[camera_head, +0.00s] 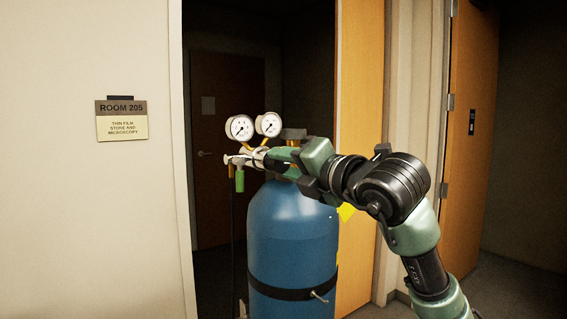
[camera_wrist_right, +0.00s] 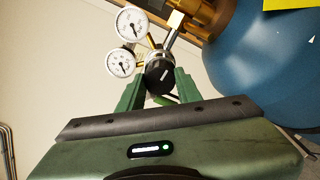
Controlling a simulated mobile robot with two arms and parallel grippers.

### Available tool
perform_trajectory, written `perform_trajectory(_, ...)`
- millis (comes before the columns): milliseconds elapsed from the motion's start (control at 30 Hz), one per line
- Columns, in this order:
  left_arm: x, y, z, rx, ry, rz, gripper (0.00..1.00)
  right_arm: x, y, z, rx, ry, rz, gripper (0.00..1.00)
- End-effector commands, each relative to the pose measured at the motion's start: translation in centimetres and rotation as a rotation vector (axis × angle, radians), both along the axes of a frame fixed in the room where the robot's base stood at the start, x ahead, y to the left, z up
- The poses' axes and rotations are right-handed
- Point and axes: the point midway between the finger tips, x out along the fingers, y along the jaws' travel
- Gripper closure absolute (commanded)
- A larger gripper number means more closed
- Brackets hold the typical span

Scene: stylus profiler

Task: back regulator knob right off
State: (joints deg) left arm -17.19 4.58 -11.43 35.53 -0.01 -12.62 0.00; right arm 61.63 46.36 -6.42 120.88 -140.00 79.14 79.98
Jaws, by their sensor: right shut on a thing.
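The regulator (camera_wrist_right: 157,58) sits at the top of a blue gas cylinder (camera_head: 292,235) and carries two round white gauges, a left one (camera_head: 239,127) and a right one (camera_head: 269,124). The regulator knob (camera_wrist_right: 160,77) is black with a pale mark on its face. In the right wrist view the knob is between the fingertips of my right gripper (camera_wrist_right: 160,85), which is shut on it. In the head view my right gripper (camera_head: 275,160) reaches in from the right and hides the knob. My left gripper is in neither view.
A dark strap (camera_head: 290,292) goes around the cylinder. A yellow tag (camera_head: 346,211) shows behind my arm. A thin hose (camera_head: 232,215) hangs left of the cylinder. A wooden door (camera_head: 470,150) stands at right, and a room sign (camera_head: 122,119) is on the left wall.

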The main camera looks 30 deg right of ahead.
Motion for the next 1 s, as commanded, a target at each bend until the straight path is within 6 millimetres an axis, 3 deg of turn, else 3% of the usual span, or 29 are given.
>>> perform_trajectory(100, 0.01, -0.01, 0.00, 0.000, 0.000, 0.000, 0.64, -0.04, -0.13, -0.01, -0.299, -0.022, -0.003, 1.00)
perform_trajectory(600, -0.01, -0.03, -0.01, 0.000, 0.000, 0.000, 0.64, -0.02, -0.06, -0.10, -1.455, -0.112, 0.000, 1.00)
perform_trajectory(700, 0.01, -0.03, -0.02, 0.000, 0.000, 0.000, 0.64, -0.01, -0.02, -0.12, -1.634, -0.126, 0.001, 1.00)
perform_trajectory(800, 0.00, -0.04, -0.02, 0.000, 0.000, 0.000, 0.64, 0.02, 0.03, -0.17, -1.617, -0.125, 0.003, 1.00)
perform_trajectory(833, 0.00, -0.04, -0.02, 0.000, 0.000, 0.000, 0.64, 0.02, 0.04, -0.17, -1.616, -0.125, 0.003, 0.57)
perform_trajectory(900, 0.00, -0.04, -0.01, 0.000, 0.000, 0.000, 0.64, 0.02, 0.03, -0.16, -1.616, -0.126, 0.003, 0.44)
perform_trajectory(1000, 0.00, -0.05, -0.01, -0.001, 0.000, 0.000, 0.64, 0.01, 0.02, -0.13, -1.614, -0.125, 0.002, 0.44)
